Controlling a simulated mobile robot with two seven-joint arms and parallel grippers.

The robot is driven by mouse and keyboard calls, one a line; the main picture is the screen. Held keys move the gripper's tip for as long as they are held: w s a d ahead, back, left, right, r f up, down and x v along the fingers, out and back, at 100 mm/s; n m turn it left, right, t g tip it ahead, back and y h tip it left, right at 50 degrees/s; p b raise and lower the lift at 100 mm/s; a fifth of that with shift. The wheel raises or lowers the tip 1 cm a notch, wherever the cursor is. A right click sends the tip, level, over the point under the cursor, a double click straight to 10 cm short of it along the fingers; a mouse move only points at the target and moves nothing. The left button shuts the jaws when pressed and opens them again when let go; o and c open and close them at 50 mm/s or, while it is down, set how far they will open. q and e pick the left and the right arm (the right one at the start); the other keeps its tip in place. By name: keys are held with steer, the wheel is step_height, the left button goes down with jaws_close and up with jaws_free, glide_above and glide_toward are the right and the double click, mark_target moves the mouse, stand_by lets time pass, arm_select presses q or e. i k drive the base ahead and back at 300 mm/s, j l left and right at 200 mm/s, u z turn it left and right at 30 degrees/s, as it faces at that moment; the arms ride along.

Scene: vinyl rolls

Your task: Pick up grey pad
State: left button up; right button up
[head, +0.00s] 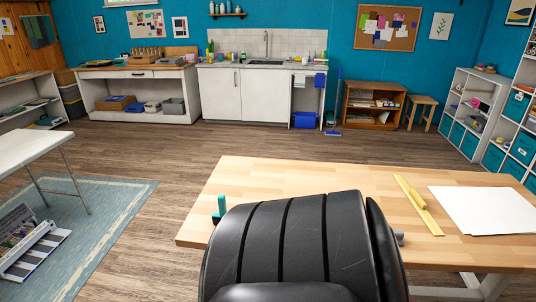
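I cannot make out a grey pad for sure in the head view. A small grey piece (399,237) peeks out at the right edge of a large black ribbed shape, and most of it is hidden. The black shape covers the near middle of the wooden table (300,176), so anything behind it is hidden. Neither my left nor my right gripper can be seen.
On the table, a small teal upright item (220,206) stands at the left edge. A yellow strip (415,202) and white sheets (484,210) lie to the right. The table's far middle is clear. A white table (28,146) stands at left.

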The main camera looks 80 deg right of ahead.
mark_target(400, 233)
steer(key=z, duration=0.5)
steer(key=k+z, duration=0.1)
steer(key=z, duration=0.85)
steer(key=k+l+z, duration=0.1)
steer(key=z, duration=0.4)
steer(key=l+z, duration=0.1)
steer(key=z, duration=0.85)
steer(key=l+z, duration=0.15)
steer(key=z, duration=0.35)
